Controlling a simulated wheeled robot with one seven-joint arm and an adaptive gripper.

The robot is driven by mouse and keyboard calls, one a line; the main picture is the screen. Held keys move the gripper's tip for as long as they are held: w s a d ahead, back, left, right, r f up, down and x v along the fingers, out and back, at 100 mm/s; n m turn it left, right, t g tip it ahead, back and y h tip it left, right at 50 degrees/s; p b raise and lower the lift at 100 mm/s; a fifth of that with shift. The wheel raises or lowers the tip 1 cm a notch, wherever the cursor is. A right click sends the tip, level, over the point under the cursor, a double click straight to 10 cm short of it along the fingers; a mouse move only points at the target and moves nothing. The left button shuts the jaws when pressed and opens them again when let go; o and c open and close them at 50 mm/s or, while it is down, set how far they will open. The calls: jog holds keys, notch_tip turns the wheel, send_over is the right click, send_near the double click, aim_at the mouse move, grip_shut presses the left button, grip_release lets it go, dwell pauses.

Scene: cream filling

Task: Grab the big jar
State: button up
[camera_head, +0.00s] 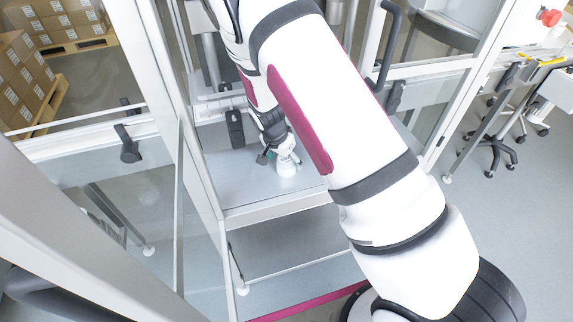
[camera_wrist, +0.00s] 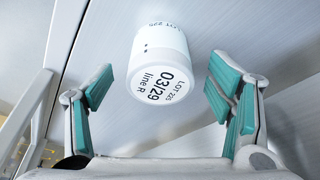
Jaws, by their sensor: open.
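A white jar (camera_wrist: 162,62) shows in the wrist view, with a printed end reading LOT 225, 03/29, line R. My gripper (camera_wrist: 160,82) is open, with one teal-padded finger to the left of the jar and one to the right. Gaps show between the pads and the jar, and nothing is held. In the head view, the jar (camera_head: 287,169) is a small white shape on the grey surface inside the glazed enclosure. My gripper (camera_head: 279,158) is close by it, and my arm hides part of the area.
The enclosure's white frame post (camera_head: 172,95) and glass panels stand close to the left of my arm. A pallet of cartons (camera_head: 25,82) is outside at left. A wheeled stand (camera_head: 492,140) is at right. The grey work surface (camera_head: 245,190) around the jar looks clear.

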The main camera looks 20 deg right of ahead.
aim_at(285, 160)
jog(key=shift+x, duration=1.5)
jog(key=shift+c, duration=0.4)
jog(key=c, duration=1.3)
jog(key=shift+r, duration=0.1)
